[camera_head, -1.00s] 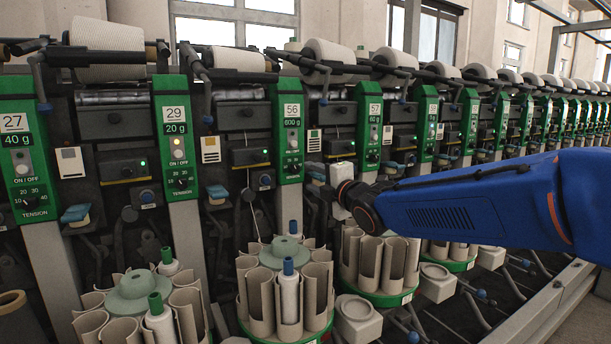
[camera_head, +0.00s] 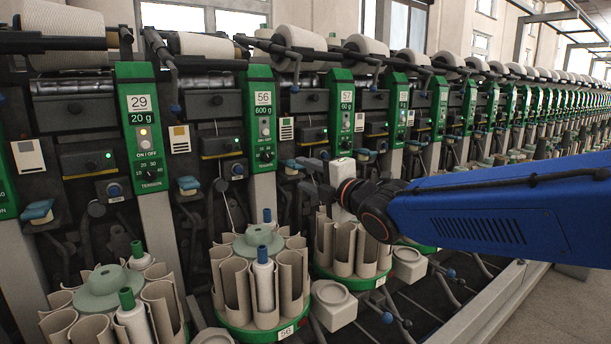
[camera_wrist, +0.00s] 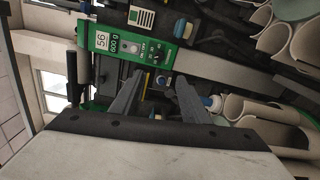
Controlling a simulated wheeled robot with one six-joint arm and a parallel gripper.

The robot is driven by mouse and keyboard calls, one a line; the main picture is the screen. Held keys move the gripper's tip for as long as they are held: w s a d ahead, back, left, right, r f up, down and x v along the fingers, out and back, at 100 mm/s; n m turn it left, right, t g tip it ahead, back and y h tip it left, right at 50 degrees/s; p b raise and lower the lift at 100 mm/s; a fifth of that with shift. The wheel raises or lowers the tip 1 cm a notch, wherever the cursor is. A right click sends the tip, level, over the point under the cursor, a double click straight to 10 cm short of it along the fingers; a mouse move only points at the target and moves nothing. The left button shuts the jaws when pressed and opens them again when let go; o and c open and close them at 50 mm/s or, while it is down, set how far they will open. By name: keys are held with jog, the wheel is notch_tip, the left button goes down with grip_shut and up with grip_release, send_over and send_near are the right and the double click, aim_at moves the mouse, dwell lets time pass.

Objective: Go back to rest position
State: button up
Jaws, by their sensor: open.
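My gripper (camera_wrist: 160,100) shows in the wrist view with its two dark fingers apart and nothing between them. It faces the winder unit with the green panel marked 56 and 600 g (camera_wrist: 128,42), which appears turned on its side there. In the head view my blue arm reaches in from the right, and my gripper (camera_head: 318,180) is at its left end, small and partly hidden by the pale wrist part. It is in front of the machine row, above the bobbin carousel (camera_head: 350,275) under panel 57. The green panel 56 (camera_head: 264,118) stands left of it.
Another carousel (camera_head: 235,275) with tan holders and blue-tipped bobbins stands at left, and a further one (camera_head: 160,310) at lower left. White yarn cones (camera_head: 300,40) line the top. A metal rail (camera_head: 490,310) runs along the lower right, with open floor beyond.

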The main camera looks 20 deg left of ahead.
jog(key=s+d+f+m+h, duration=0.1)
jog(key=d+f+m+h, duration=0.3)
jog(key=d, duration=0.6)
jog(key=s+d+f+m+h, duration=0.1)
jog(key=d+f+m+h, duration=0.2)
jog(key=d+m, duration=0.55)
jog(key=s+d+f+m+h, duration=0.2)
jog(key=d+f+h, duration=0.15)
jog(key=d, duration=0.85)
jog(key=s+d+f+m+g+h, duration=0.1)
jog(key=s+d+f+m+g, duration=0.1)
jog(key=s+d+f+m, duration=0.3)
jog(key=s+d+f+m+g+h, duration=0.1)
jog(key=s+d+f+m, duration=0.3)
jog(key=s, duration=0.8)
jog(key=s+d+f+m+g+h, duration=0.1)
jog(key=s+d+f+m+g, duration=0.3)
jog(key=s+d+f, duration=0.3)
jog(key=shift+s+d+m, duration=0.7)
jog(key=shift+s+m, duration=0.15)
jog(key=shift+s, duration=0.1)
